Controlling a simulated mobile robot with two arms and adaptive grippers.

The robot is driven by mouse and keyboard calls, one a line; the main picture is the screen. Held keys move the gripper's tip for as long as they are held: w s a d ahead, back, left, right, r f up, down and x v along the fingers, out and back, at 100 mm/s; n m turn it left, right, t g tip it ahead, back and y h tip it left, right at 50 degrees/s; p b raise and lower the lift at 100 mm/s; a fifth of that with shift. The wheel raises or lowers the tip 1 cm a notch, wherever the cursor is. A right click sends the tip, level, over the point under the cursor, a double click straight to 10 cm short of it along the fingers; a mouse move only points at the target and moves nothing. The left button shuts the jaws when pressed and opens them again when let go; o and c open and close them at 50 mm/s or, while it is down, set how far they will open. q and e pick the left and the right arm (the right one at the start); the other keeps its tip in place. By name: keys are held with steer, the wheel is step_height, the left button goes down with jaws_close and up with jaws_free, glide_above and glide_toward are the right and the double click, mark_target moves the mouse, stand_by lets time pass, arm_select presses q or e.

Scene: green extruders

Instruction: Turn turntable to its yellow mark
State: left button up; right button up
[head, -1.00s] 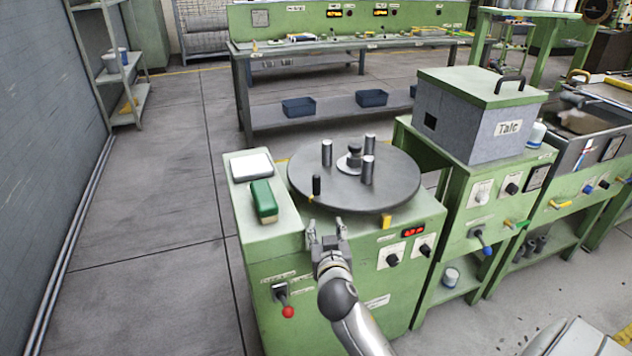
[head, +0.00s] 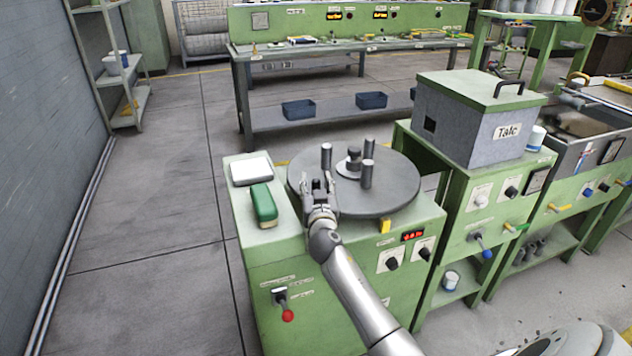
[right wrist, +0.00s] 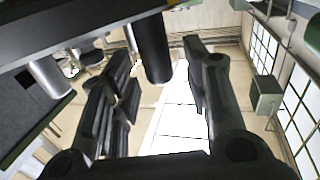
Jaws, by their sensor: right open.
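The turntable (head: 395,190) is a round grey disc on a green cabinet, with several upright metal posts and a central knob (head: 354,158). Its black handle (right wrist: 152,48) shows in the right wrist view, between the finger directions and near the tips. My right gripper (head: 318,186) is open at the disc's front left, its fingers on either side of the handle, which they largely hide in the head view. I cannot tell whether they touch it. The yellow mark (head: 385,226) is a small block at the cabinet's front edge, right of the gripper. My left gripper is not in view.
A "Talc" box (head: 470,130) stands to the right. The floor to the left is clear.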

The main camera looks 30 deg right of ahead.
steer(key=shift+x, duration=0.8)
jaws_close()
